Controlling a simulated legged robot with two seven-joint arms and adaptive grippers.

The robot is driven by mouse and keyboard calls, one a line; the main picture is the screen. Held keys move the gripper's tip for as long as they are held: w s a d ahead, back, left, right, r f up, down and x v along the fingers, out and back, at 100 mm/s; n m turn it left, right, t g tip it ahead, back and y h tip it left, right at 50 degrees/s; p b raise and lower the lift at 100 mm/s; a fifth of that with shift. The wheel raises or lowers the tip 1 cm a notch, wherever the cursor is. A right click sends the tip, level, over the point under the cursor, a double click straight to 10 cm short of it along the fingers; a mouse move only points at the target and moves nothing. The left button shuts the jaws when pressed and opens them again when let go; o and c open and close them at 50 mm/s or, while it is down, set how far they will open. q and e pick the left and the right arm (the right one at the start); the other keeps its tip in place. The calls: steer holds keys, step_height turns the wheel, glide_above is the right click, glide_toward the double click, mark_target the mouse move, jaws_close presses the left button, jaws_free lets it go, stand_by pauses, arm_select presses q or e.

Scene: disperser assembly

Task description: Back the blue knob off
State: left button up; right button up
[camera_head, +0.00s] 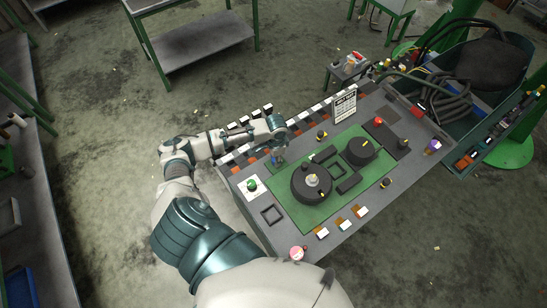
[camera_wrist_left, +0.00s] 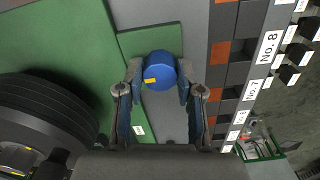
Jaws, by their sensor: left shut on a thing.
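The blue knob (camera_wrist_left: 161,68) is a short blue cylinder with a yellow mark on its side, in the upper middle of the left wrist view. My left gripper (camera_wrist_left: 160,78) is shut on it, with one finger on each side. In the head view my left gripper (camera_head: 279,158) is over the far left part of the workbench, beside the green mat (camera_head: 325,212). There the fingers mostly hide the knob. The left wrist view does not clearly show what is beneath the knob. My right gripper is in neither view.
A large black round part (camera_head: 299,191) stands close to my left gripper, with another (camera_head: 361,152) further right. A green knob (camera_head: 252,184), a red knob (camera_head: 378,121) and a purple knob (camera_head: 434,145) stand around the mat. A row of numbered labels (camera_wrist_left: 268,45) lines the bench edge.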

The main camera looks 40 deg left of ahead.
arm_select(q)
steer(key=n, duration=0.3)
steer(key=shift+w+d+r, duration=0.1)
steer(key=shift+w+d, duration=0.05)
steer(key=shift+w, duration=0.15)
steer(key=shift+n, duration=0.4)
steer(key=o, duration=1.1)
steer(key=shift+s, duration=0.15)
steer(key=shift+o, duration=0.2)
step_height(320, 180, up, 12)
steer(key=shift+a, duration=0.2)
